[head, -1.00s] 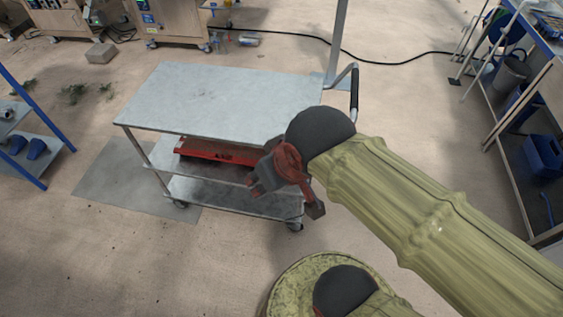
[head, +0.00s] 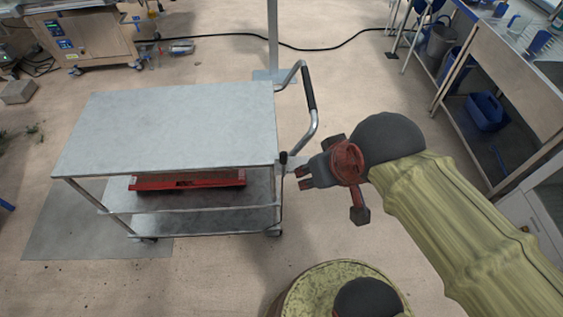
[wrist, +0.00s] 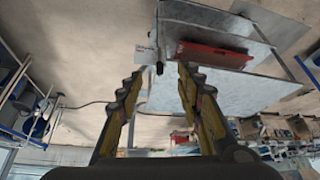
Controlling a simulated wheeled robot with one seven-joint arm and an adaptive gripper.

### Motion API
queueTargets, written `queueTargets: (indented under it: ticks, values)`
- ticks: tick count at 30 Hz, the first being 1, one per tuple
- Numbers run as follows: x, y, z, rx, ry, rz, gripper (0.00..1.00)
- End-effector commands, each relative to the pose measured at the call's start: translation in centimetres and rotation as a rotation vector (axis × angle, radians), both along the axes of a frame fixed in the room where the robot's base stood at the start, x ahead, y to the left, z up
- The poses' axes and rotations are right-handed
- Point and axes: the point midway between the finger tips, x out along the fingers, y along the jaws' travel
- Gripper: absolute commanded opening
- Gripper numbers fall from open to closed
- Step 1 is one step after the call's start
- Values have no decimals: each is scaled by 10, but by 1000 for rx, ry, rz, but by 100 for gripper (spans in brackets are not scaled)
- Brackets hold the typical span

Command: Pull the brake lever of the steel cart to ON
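The steel cart (head: 170,125) stands in the head view's left half, its tube handle (head: 311,90) at the right end. A small black knob (head: 283,158), apparently the brake lever's, sits at the cart's right edge below the top. In the wrist view, turned over, the dark knob (wrist: 160,68) shows between the fingertips beside a pale label plate (wrist: 146,52). My gripper (head: 304,178) is just right of the knob, pointing at the cart. In the wrist view my gripper (wrist: 158,74) has its fingers apart and empty. I cannot tell whether a finger touches the knob.
A red object (head: 190,180) lies on the cart's shelf. A grey post (head: 272,40) stands behind the cart. A workbench (head: 505,90) with a blue bin (head: 487,112) is at the right. A yellowish round drum-like shape is at the bottom. Floor between cart and bench is clear.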

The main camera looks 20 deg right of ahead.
Motion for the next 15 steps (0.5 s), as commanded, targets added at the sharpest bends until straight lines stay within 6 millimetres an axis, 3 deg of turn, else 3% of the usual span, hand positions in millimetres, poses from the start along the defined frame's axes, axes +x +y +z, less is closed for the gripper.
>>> queueTargets:
  ticks: [7,15]
  values:
    - [8,16,-10,-4,112,57,20]
    - [44,39,-24,-45,284,152,5]
